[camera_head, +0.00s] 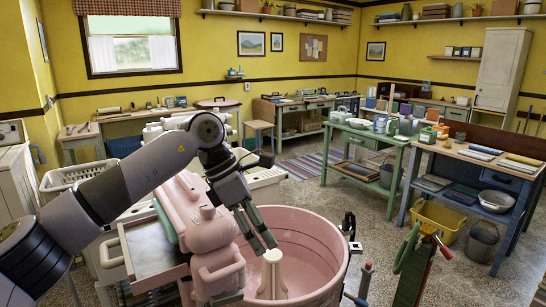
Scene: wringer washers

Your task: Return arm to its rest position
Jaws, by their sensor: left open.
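My left arm (125,187) reaches in from the left, over the pink wringer washer. Its gripper (260,240) points down over the round pink tub (325,238), with its dark fingers apart. The gripper is open, and I see nothing between the fingers. The pale agitator post (273,272) stands in the tub just below the fingertips; whether they touch it I cannot tell. The pink wringer head (205,222) is beside the gripper on the left, partly hidden behind my arm. My right gripper is not in view.
A metal tray (150,248) sits left of the wringer. A white basket (78,174) is behind my arm. A green table (365,136) and blue workbench (480,158) stand to the right, with a yellow crate (438,222) below. Speckled floor lies between.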

